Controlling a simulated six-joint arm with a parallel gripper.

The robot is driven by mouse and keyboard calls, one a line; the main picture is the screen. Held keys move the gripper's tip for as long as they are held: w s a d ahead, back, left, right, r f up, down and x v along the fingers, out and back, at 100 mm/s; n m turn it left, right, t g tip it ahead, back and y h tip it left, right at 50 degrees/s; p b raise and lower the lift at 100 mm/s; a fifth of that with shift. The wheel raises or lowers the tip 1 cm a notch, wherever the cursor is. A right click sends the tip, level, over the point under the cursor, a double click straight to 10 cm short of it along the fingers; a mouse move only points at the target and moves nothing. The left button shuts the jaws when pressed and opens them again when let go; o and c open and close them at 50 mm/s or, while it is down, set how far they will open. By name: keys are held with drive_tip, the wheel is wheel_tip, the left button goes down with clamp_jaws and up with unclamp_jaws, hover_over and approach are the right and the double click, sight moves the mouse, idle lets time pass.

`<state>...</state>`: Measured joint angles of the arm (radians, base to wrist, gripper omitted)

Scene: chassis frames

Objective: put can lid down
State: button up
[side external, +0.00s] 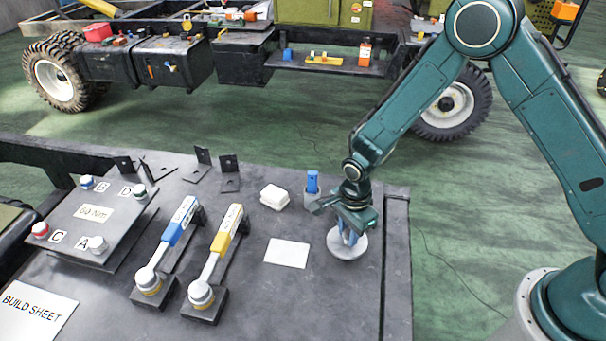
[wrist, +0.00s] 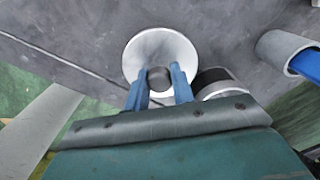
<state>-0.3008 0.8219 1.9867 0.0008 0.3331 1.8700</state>
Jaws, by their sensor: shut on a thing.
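The can lid (side external: 347,243) is a round pale grey disc near the right end of the dark worktable. In the wrist view the lid (wrist: 160,52) shows a dark round knob (wrist: 159,78) at its middle. My gripper (side external: 349,234) is above the lid with its blue fingers pointing down. In the wrist view the fingers of my gripper (wrist: 160,80) are closed on both sides of the knob. I cannot tell whether the lid touches the table. A round dark-topped can (wrist: 217,83) is beside the lid, partly hidden by my gripper.
A grey cup with a blue item (side external: 312,184) stands behind my gripper. A folded white cloth (side external: 274,196) and a blank white card (side external: 287,252) lie to the left. Blue and yellow torque wrenches (side external: 222,250) rest further left. The table's right edge (side external: 397,270) is close to the lid.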

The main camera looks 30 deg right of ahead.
sight(347, 241)
drive_tip(key=shift+f, duration=0.15)
drive_tip(key=shift+f, duration=1.75)
drive_tip(key=shift+f, duration=0.15)
drive_tip(key=o, duration=1)
drive_tip(key=shift+r, duration=6.15)
